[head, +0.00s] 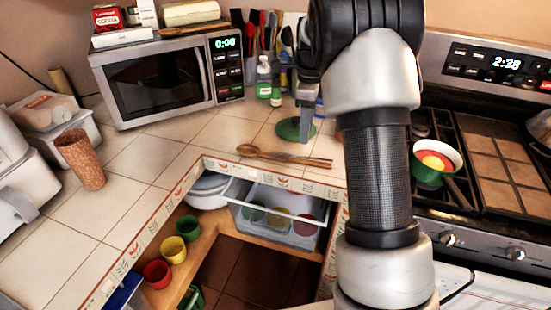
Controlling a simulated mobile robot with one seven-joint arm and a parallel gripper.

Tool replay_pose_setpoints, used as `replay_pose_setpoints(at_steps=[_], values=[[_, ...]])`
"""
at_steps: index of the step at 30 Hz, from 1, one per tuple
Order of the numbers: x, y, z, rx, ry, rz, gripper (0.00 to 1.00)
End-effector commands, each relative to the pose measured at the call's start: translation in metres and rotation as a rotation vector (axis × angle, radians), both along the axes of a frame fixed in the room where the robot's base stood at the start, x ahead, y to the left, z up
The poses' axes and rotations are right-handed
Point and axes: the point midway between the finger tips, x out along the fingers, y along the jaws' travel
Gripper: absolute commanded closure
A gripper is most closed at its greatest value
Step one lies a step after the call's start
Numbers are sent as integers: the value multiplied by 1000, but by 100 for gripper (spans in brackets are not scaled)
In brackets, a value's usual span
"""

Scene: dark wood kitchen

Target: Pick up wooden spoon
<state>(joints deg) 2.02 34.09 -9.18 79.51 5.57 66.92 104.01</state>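The wooden spoon (249,150) lies on the white tiled counter near its front corner edge. Its bowl points left and its handle runs right toward my arm. A second thin dark strip lies along the handle, and I cannot tell whether it is a separate utensil. My gripper (307,112) is above the counter, behind the spoon's handle and apart from it. It is seen from the side and partly hidden by my arm, so its finger opening does not show. Nothing is seen held in it.
A green round item (293,130) lies under my gripper. Bottles (264,80) and upright utensils stand behind. A microwave (165,80) is at the back left. A cork-colored cup (80,160) stands on the left counter. The stove (490,160) holds a pot (428,176) at right.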

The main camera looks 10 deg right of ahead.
Motion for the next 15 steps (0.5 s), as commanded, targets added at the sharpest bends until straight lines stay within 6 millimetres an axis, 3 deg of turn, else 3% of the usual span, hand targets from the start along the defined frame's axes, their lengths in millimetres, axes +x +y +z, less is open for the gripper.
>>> replay_pose_setpoints(at_steps=[3, 15], values=[[-1, 0, -25, 0, 1, 0, 62], [-3, -4, -63, 1, 2, -1, 62]])
